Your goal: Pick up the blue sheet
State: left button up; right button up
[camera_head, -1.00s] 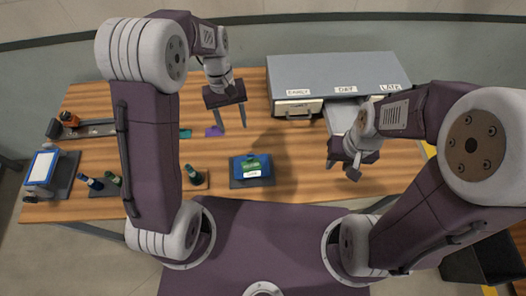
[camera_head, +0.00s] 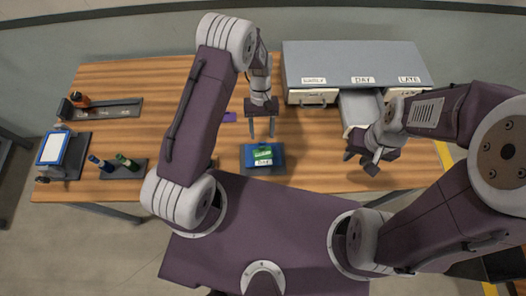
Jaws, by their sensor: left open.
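A small flat violet-blue sheet (camera_head: 229,117) lies on the table left of my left gripper; it is the nearest match I see to the blue sheet. My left gripper (camera_head: 260,136) points down with its fingers apart and empty, above the table just behind a blue block (camera_head: 277,149). The block carries a green and white label (camera_head: 262,156) and sits on a dark mat. My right gripper (camera_head: 360,163) is at the front of the open drawer (camera_head: 360,107), fingers apart, with nothing seen between them.
A grey cabinet (camera_head: 350,58) labelled EARLY, DAY and LATE stands at the back right, its middle drawer pulled out. A blue-framed white panel (camera_head: 54,147), small bottles (camera_head: 100,163) and a dark tray (camera_head: 115,108) are on the left.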

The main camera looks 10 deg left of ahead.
pick_arm(q)
jog(key=shift+x, duration=1.2)
jog(key=shift+a+f, duration=0.1)
jog(key=shift+f, duration=0.15)
grip_shut()
jog(key=shift+r, duration=0.1)
jog(key=shift+r, duration=0.95)
jog(key=s+d+r+b, duration=0.1)
jog(key=d+r+b, duration=0.1)
jog(key=d+r, duration=0.7)
jog(key=d, duration=0.2)
jog(key=shift+d, duration=0.3)
